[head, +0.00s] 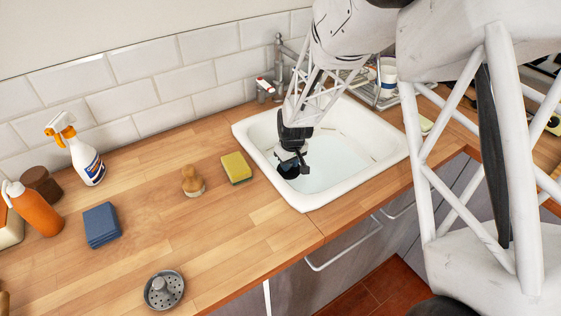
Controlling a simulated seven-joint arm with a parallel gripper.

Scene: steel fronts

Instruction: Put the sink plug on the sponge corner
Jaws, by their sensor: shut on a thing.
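My gripper (293,157) is low over the basin of the white sink, pointing down. It is shut on a small dark thing (287,171), which looks like the sink plug; the fingers hide part of it. Whether it touches the basin floor is hard to tell. The sponge (237,168), yellow on top with a darker green edge, lies flat on the wooden counter just left of the sink. My gripper is to the right of the sponge, apart from it.
The raised sink rim (275,183) stands between my gripper and the sponge. A wooden brush (192,181) stands just left of the sponge. A grey strainer (164,290), blue cloth (102,225) and spray bottle (84,158) are farther left. The tap (279,65) is behind the sink.

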